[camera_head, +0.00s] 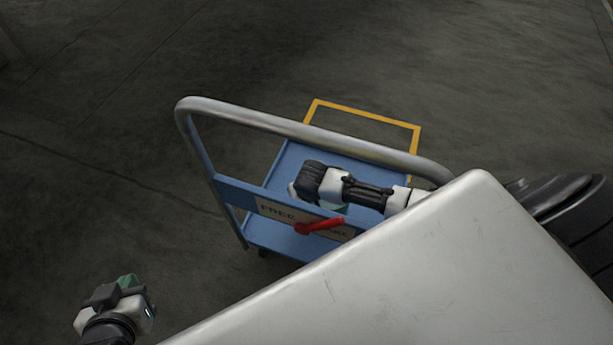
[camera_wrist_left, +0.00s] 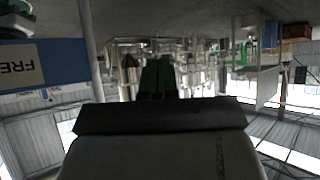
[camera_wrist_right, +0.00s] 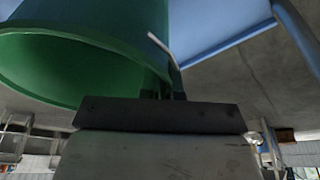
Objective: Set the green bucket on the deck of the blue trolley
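The blue trolley (camera_head: 275,239) stands in the middle of the head view, with a grey tube handle and a lettered panel. My right arm reaches over its deck. The green bucket (camera_wrist_right: 75,70) fills the upper left of the right wrist view; only a small green part (camera_head: 337,208) shows below the arm in the head view. My right gripper (camera_wrist_right: 164,93) is closed at the bucket's thin metal bail, beside the rim. Blue trolley surface lies behind the bucket; I cannot tell whether they touch. My left gripper (camera_head: 129,282) is shut and empty at lower left; its green fingers (camera_wrist_left: 157,78) are together.
A yellow rectangle (camera_head: 364,112) is marked on the floor behind the trolley. A red lever-like thing (camera_head: 320,225) crosses the trolley's panel. The trolley's handle (camera_head: 300,129) rises beside my right arm. The floor left of the trolley is clear.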

